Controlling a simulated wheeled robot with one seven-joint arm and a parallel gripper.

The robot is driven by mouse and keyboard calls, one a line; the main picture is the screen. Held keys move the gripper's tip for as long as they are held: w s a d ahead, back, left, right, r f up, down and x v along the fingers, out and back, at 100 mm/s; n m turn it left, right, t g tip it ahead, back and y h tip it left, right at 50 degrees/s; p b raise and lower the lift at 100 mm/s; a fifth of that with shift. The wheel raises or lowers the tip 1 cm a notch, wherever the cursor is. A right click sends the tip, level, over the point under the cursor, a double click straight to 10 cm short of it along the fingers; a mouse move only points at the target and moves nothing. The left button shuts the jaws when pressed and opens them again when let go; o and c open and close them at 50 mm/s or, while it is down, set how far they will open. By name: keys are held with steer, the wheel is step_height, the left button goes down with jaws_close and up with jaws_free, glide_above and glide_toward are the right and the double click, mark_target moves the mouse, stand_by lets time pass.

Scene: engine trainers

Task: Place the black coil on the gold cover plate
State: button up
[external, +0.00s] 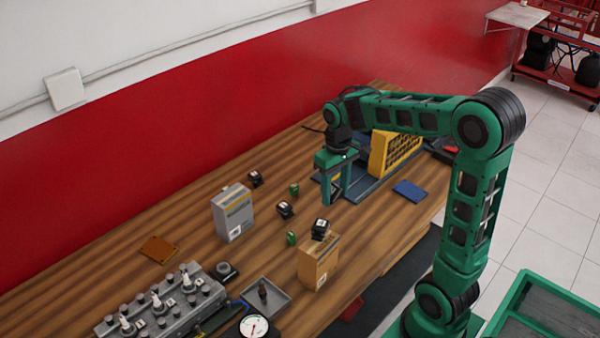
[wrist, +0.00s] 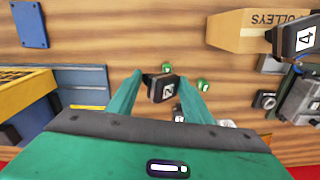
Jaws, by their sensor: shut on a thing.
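My gripper (external: 336,194) is over the right part of the wooden bench, its fingers pointing down. In the wrist view a black coil (wrist: 164,89) with a white label sits between the fingertips, and my gripper is shut on it. I cannot make this coil out clearly in the external view. The gold cover plate (external: 158,248) lies flat on the bench at the left, well away from my gripper. It does not show in the wrist view. Other black coils lie on the bench (external: 285,210), farther back (external: 255,178), and on top of a cardboard box (external: 321,227).
The cardboard box (external: 317,264) and a grey box (external: 232,212) stand between my gripper and the plate. Small green parts (external: 291,238) lie near them. An engine block (external: 165,305) and grey tray (external: 266,294) are in front. A yellow organizer (external: 393,152) and blue plate (external: 409,190) are at right.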

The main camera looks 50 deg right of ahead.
steer(key=w+a+f+n, duration=0.1)
steer(key=w+a, duration=0.6)
steer(key=w, duration=0.2)
glide_above(310, 207)
step_height(310, 207, down, 7)
steer(key=shift+f, duration=2.15)
steer(key=o, duration=1.3)
steer(key=shift+f, duration=0.15)
step_height(310, 207, up, 12)
steer(key=shift+r, duration=0.2)
